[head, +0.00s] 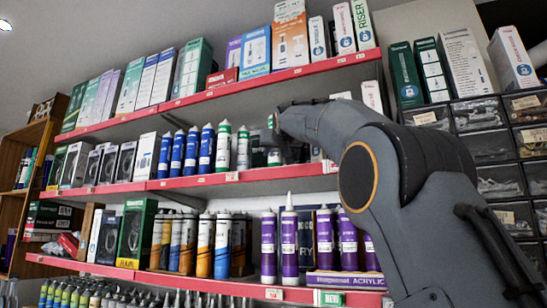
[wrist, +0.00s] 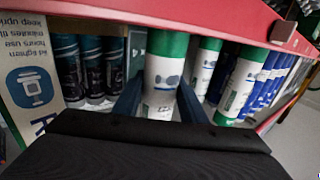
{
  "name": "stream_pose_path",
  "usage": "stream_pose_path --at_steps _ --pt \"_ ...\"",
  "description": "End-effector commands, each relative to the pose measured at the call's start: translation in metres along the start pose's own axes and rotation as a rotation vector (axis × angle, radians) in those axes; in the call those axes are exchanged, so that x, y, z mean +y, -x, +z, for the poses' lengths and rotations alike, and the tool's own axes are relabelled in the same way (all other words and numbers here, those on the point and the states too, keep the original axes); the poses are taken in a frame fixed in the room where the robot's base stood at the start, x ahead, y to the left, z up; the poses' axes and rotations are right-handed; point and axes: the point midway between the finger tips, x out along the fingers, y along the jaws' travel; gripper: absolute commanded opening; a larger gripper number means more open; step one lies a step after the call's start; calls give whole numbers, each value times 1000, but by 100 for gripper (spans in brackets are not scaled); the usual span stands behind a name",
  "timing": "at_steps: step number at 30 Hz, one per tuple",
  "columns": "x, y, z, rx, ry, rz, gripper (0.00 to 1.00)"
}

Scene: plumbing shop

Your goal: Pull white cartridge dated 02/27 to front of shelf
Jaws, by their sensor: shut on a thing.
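In the wrist view, which looks upside down, my gripper (wrist: 160,104) is shut on a white cartridge with green bands (wrist: 163,72), one finger on each side. The held cartridge stands roughly upright at the red shelf edge. Two similar white and green cartridges (wrist: 204,62) (wrist: 240,86) stand to its right there. No date is readable on any of them. In the head view, two white and green cartridges (head: 223,147) (head: 243,149) stand on the middle shelf, left of my gripper.
Blue cartridges (head: 191,151) stand left of the white ones. Dark teal cartridges (wrist: 67,68) and a tall printed box (wrist: 32,75) are close on the other side. The red middle shelf edge (head: 190,182) has price tags; purple cartridges (head: 289,243) stand on the shelf below.

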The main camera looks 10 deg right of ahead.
Motion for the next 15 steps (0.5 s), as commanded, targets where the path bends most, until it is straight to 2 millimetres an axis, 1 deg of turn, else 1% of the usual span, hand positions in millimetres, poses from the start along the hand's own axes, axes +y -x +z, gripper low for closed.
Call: stream_pose_path --at_steps 6,15 --pt "-10 8 0 2 0 -1 0" --pt "-19 11 0 1 0 -9 0"
